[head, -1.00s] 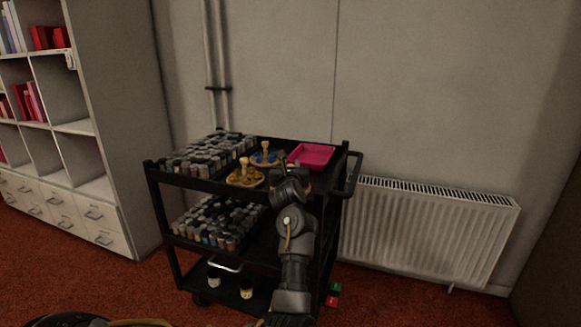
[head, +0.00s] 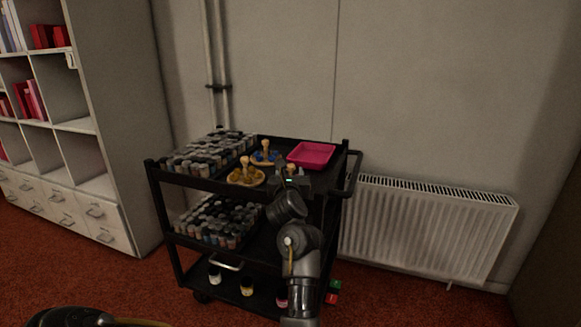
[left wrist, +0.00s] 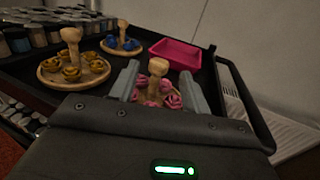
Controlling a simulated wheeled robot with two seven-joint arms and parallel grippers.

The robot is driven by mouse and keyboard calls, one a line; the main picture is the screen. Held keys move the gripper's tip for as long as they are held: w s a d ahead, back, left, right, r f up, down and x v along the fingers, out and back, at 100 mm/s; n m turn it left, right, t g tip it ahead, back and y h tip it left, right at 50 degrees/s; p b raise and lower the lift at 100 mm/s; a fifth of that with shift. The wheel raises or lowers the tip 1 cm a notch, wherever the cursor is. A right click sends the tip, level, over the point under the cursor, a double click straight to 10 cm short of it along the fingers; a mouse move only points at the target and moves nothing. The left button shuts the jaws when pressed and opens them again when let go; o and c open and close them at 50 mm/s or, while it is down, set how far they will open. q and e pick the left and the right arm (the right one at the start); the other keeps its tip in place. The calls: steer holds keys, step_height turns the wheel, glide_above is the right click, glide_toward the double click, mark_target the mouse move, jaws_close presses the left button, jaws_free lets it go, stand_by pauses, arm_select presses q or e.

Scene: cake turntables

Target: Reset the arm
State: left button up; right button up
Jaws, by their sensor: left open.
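My left gripper (head: 290,173) is open and stands at the front edge of the cart's top shelf. In the left wrist view its two fingers (left wrist: 160,88) are apart with nothing held. A small round wooden turntable with pink flowers (left wrist: 158,84) and a knob shows between and beyond the fingers, partly hidden. I cannot tell whether they touch it. A turntable with yellow-brown flowers (head: 246,174) stands to the left, and one with blue flowers (head: 264,154) stands behind. My right gripper is not in view.
The black cart (head: 345,160) holds a pink tray (head: 311,153) at the back right and many small jars (head: 209,154) at the left. More jars fill the middle shelf. A white radiator (head: 430,225) is at the right and a white shelf unit (head: 105,110) at the left.

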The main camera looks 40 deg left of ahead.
arm_select(q)
steer(key=shift+s+d, duration=0.3)
steer(key=shift+s, duration=0.1)
stand_by(0.3)
